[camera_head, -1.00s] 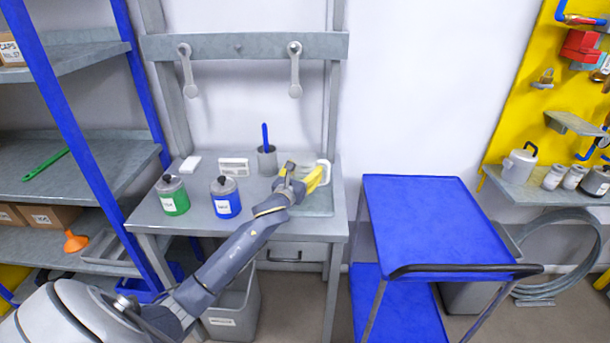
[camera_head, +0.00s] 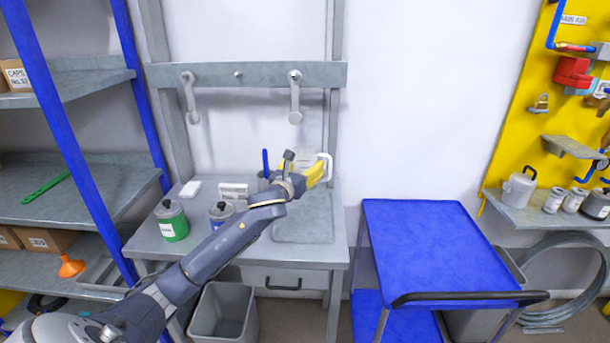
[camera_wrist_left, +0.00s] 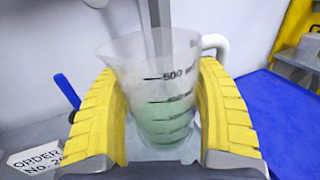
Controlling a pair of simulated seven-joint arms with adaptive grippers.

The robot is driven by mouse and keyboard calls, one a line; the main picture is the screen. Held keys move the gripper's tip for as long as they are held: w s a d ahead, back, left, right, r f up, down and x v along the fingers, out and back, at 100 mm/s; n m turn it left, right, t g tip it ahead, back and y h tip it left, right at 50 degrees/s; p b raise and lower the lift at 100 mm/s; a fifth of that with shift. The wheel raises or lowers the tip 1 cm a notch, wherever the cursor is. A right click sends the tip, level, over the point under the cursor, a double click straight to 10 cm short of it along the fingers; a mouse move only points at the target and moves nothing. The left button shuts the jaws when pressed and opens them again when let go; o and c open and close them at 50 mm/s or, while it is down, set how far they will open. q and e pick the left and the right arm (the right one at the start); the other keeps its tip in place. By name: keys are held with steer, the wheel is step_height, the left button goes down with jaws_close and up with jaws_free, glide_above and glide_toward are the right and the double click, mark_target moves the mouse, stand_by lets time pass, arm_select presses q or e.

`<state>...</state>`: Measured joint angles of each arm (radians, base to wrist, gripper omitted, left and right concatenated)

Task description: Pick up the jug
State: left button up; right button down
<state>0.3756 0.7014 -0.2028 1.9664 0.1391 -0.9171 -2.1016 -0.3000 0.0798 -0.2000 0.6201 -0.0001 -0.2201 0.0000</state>
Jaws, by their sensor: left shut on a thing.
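The jug (camera_wrist_left: 165,98) is a clear measuring jug with dark graduation marks, a "500" and a white handle, its lower part pale green. My left gripper (camera_head: 316,175) has its yellow fingers shut on both sides of it. In the wrist view the jug stands roughly upright between the fingers, with the handle to the right. In the head view mostly the jug's white handle (camera_head: 327,168) shows beyond the fingers, above the grey tray (camera_head: 305,228) on the bench. My right gripper is out of view.
The grey workbench (camera_head: 245,240) holds a green-labelled can (camera_head: 172,222), a partly hidden blue-labelled can (camera_head: 221,212) and a white order sign (camera_head: 233,191). A blue cart (camera_head: 425,240) with a clear top stands right of the bench. A blue-posted shelf is at left.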

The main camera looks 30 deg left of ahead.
mark_target(305, 148)
arm_select(q)
steer(key=shift+r, duration=2.9)
